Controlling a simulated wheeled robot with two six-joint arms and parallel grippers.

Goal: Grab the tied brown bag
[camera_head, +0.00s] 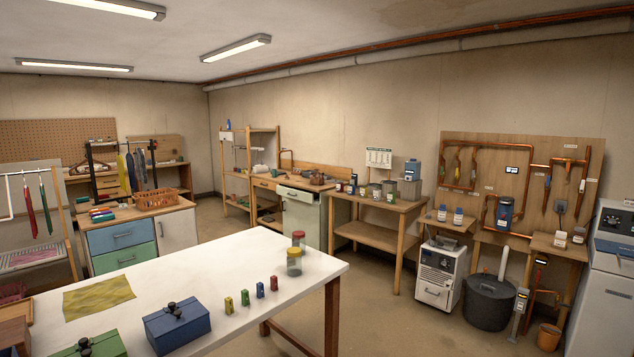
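I cannot clearly make out a tied brown bag. A small brown lump (317,178) sits on the wooden bench against the back wall, far from me, and it is too small to tell whether it is a tied bag. Neither of my grippers shows in the head view.
A white table (220,260) fills the near left, with a blue box (177,327), a green box (95,346), a yellow cloth (98,296), several small coloured blocks and two jars (294,263). A black tub (489,303) stands at right. Floor right of the table is open.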

